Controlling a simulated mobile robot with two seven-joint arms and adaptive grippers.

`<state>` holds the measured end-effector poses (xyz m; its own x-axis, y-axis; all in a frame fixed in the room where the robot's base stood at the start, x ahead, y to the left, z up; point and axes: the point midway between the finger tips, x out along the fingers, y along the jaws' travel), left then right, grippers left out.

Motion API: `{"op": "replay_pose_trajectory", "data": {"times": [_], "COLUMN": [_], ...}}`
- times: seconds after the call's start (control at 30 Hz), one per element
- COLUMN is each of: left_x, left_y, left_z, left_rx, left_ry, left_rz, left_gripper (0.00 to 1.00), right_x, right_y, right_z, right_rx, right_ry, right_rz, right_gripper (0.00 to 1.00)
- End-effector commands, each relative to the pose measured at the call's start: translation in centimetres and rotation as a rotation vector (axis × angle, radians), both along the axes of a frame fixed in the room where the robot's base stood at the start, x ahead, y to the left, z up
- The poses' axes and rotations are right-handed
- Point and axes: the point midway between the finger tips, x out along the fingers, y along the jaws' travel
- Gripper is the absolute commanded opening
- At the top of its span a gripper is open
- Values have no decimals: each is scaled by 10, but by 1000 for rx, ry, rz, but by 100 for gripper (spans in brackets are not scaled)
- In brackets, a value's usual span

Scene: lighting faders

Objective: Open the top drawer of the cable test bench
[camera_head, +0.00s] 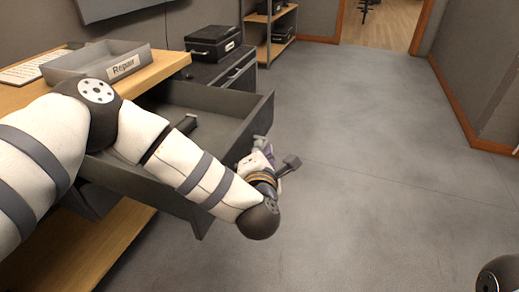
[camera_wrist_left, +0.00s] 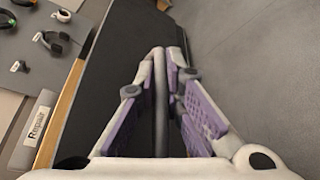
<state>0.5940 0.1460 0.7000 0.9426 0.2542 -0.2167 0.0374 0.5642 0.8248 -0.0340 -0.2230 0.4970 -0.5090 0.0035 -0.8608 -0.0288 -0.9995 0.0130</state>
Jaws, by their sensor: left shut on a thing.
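The drawer (camera_head: 240,125) under the bench's wooden top is pulled well out, and its dark grey inside shows. My left arm reaches across it. My left gripper (camera_head: 264,158) is at the outer side of the drawer's front panel. In the left wrist view, the purple-padded fingers of my left gripper (camera_wrist_left: 160,85) are shut on a thin grey bar, the drawer handle (camera_wrist_left: 160,108). In the head view my gripper mostly hides the handle. My right gripper is not in view.
A black case (camera_head: 213,42) stands on a dark cabinet behind the drawer. A shelf (camera_head: 270,35) is farther back. The floor to the right is clear.

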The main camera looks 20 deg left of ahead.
Motion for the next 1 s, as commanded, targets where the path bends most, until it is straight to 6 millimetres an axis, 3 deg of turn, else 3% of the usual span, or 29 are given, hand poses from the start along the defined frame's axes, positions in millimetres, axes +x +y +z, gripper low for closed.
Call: {"op": "replay_pose_trajectory", "data": {"times": [0.07, 0.1, 0.47, 0.8, 1.0], "left_x": [0, 0, -5, -85, -111], "left_y": [0, 0, -1, -24, -31], "left_z": [0, 0, 1, 18, 26], "left_rx": [0, 0, 0, -1, 0], "left_ry": [1, 1, 1, 5, 0], "left_rz": [-1, -1, -1, -5, -4], "left_gripper": [0, 18, 18, 18, 18], "right_x": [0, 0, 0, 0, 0], "right_y": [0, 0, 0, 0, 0], "right_z": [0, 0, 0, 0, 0], "right_rx": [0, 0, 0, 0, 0], "right_ry": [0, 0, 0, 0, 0], "right_rz": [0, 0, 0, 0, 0], "right_gripper": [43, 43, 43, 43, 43]}}
